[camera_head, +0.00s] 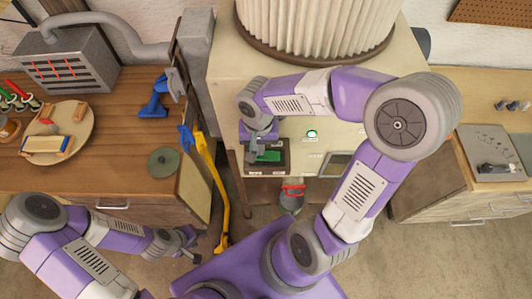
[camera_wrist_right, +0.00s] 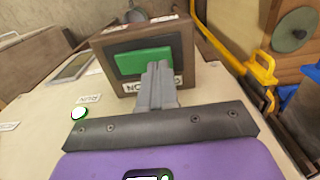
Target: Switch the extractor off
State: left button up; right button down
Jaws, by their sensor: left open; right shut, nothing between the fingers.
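The extractor (camera_head: 225,95) is a cream cabinet with a pleated white filter (camera_head: 315,25) on top. On its front is a dark switch box (camera_head: 283,147) with a green rocker (camera_head: 268,156), which also shows in the right wrist view (camera_wrist_right: 140,62). A label by the rocker's near edge in that view reads ON, upside down. My right gripper (camera_wrist_right: 157,68) is shut and empty, its fingertips at that edge of the rocker; I cannot tell whether they touch. A round lamp (camera_head: 311,134) glows whitish green beside the box. My left gripper (camera_head: 188,242) is open, low at the left, away from the extractor.
A wooden bench (camera_head: 120,130) at the left holds a round board (camera_head: 75,120), a blue clamp (camera_head: 155,100) and a green disc (camera_head: 163,162). A red-handled item (camera_head: 292,192) is below the switch box.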

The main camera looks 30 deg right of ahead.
jog(key=shift+f+b, duration=0.95)
jog(key=shift+f, duration=0.1)
jog(key=shift+r, duration=0.2)
jog(key=shift+r+p, duration=2.7)
jog(key=shift+r, duration=0.7)
jog(key=shift+s+f, duration=0.1)
